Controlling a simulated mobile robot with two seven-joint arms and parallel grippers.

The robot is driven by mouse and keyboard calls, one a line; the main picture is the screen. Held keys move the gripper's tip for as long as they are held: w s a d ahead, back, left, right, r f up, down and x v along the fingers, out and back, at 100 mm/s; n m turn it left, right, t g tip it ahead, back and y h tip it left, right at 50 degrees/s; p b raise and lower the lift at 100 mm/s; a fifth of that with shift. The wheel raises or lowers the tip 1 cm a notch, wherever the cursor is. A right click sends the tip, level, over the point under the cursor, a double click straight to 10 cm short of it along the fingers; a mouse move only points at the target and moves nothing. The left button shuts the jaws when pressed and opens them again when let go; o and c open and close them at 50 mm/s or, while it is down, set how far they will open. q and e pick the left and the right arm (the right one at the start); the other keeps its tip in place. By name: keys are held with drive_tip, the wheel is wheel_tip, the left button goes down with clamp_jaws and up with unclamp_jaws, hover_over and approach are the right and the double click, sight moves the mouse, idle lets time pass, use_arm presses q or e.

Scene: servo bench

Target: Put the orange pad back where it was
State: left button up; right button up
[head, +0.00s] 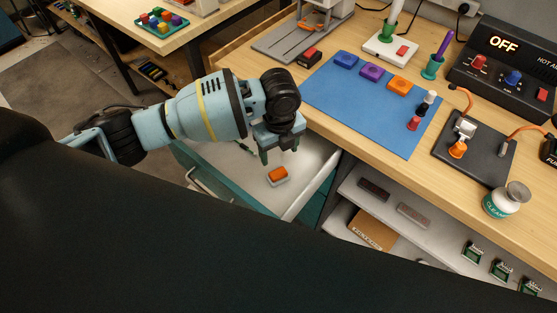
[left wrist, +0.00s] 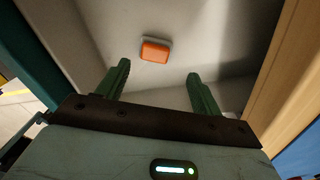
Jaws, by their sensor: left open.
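An orange block with a pale grey-white base (head: 278,175) lies in an open drawer (head: 310,165); it also shows in the left wrist view (left wrist: 155,51). An orange pad (head: 397,83) lies on the blue mat (head: 365,120), at the right end of a row with a purple pad (head: 371,71) and a blue pad (head: 346,60). My left gripper (head: 283,149) points down over the drawer, above the orange block. In the left wrist view its two green fingers (left wrist: 158,70) are apart with nothing between them. My right gripper is not in view.
The drawer has bare floor around the block. Small bottles (head: 422,108) stand on the mat's right side. A dark board (head: 473,148), a hot-air station (head: 508,65) and a cleaner jar (head: 505,201) occupy the bench's right. Shelves (head: 400,235) are below.

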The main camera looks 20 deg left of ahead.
use_arm(q)
drive_tip(key=shift+r, duration=2.05)
